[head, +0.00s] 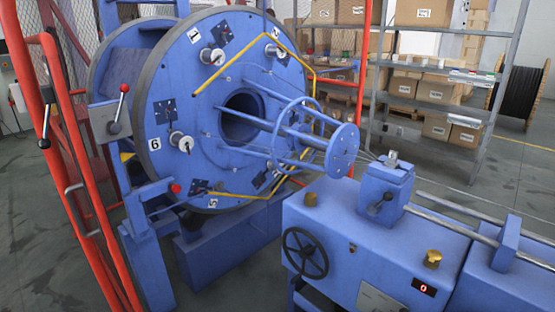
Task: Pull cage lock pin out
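The blue cage (220,160) of the strander is a large round disc at the left centre, with a dark central opening. A red knob (175,187) sits at the end of a blue bracket beside the disc's lower left edge; it may be the cage lock pin, but I cannot tell for certain or see how deep it sits. Neither of my grippers is in view.
A red guard frame (82,190) stands at the left. A blue machine bench (345,230) with a black handwheel (305,252) fills the lower right. Metal shelves (440,85) with boxes stand behind. Yellow tubing (295,55) and a spoked guide project from the disc.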

